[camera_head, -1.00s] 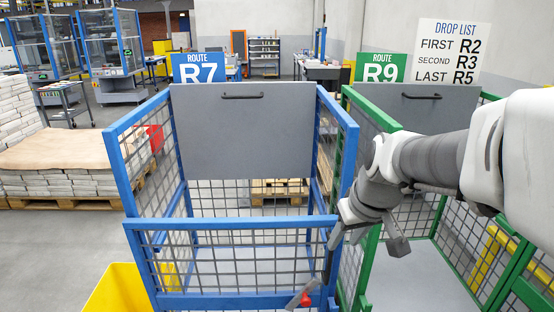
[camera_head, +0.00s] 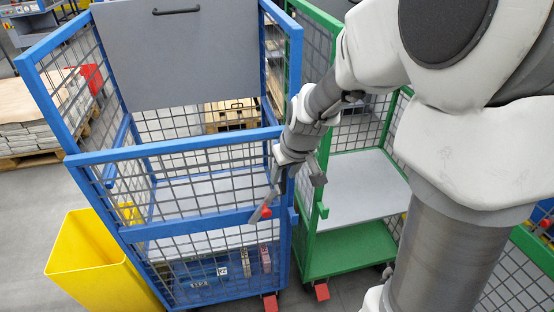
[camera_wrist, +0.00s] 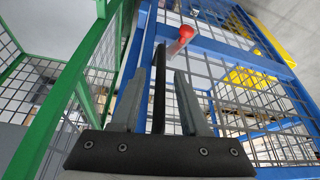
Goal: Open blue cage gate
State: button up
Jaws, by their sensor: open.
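The blue cage (camera_head: 61,107) stands left of centre in the head view. Its lower front mesh gate (camera_head: 172,148) spans the front and looks closed. A red-tipped latch (camera_head: 266,212) sits at the gate's right end; the red tip also shows in the wrist view (camera_wrist: 181,40). My gripper (camera_head: 273,194) points down at the gate's right side, close to the latch. In the wrist view my gripper (camera_wrist: 158,82) has its fingers apart, with a dark upright bar between or behind them. I cannot tell whether it touches the bar.
A green cage (camera_head: 318,229) stands close on the right, leaving a narrow gap. A yellow bin (camera_head: 85,262) stands at the blue cage's front left. A grey panel (camera_head: 190,55) covers the cage's upper back. Newspaper stacks (camera_head: 22,138) lie on a pallet at left.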

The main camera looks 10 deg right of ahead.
grip_shut()
dwell(1.4)
